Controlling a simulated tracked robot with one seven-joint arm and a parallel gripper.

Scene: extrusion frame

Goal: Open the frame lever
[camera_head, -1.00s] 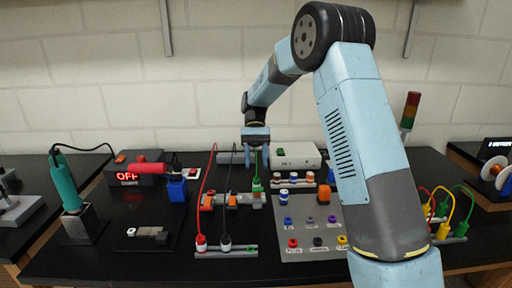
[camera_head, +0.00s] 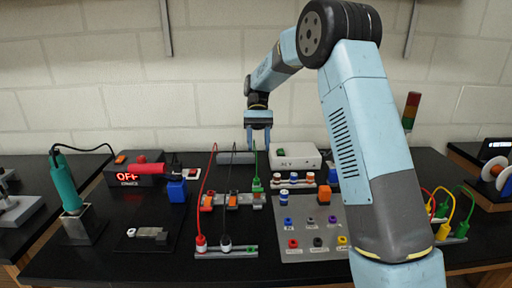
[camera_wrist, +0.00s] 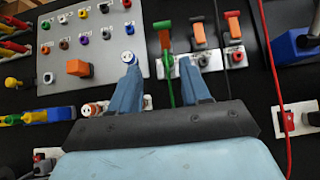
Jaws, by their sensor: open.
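A row of lever blocks stands mid-table: an orange-red lever (camera_head: 208,200) at left, an orange lever (camera_head: 232,200) in the middle and a green lever (camera_head: 257,186) at right. In the wrist view the green lever (camera_wrist: 163,25) shows between and beyond my fingertips, with the orange lever (camera_wrist: 199,35) and the orange-red lever (camera_wrist: 232,25) to its right. I cannot tell which one is the frame lever. My gripper (camera_head: 258,143) points down, open and empty, above and behind the green lever. The gripper also shows in the wrist view (camera_wrist: 158,61), apart from the levers.
Red, black and green cables rise near the levers; the green one passes close to my fingers. A grey panel (camera_head: 330,245) with several coloured knobs is at right. A white box (camera_head: 296,156) stands behind. A blue block (camera_head: 177,191) and a control box reading OFF (camera_head: 135,174) are at left.

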